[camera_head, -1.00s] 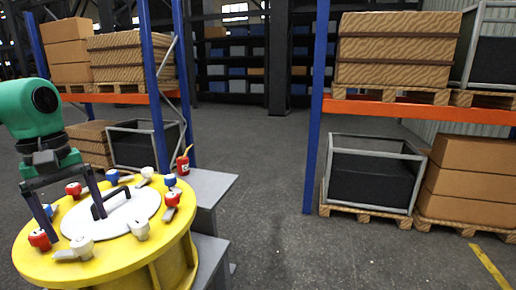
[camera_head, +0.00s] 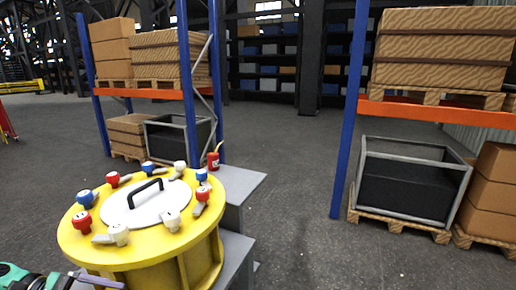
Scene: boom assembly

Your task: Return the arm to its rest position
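My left arm comes in at the bottom left corner, low and in front of the yellow drum. Its gripper (camera_head: 92,281) is partly cut off by the bottom edge; only a thin dark finger shows clearly, so I cannot tell whether it is open or shut. The yellow round drum (camera_head: 150,255) has a white lid (camera_head: 125,212) with a black handle (camera_head: 145,190). Red, white and blue knobs stand around its rim. The gripper is apart from the lid handle. My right gripper is out of view.
A grey stepped stand (camera_head: 238,188) is right of the drum, with a small red can (camera_head: 213,160) on it. Behind are shelf racks with blue posts (camera_head: 350,110), boxes (camera_head: 440,60) and a wire crate (camera_head: 410,185). The floor (camera_head: 290,200) between the racks is clear.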

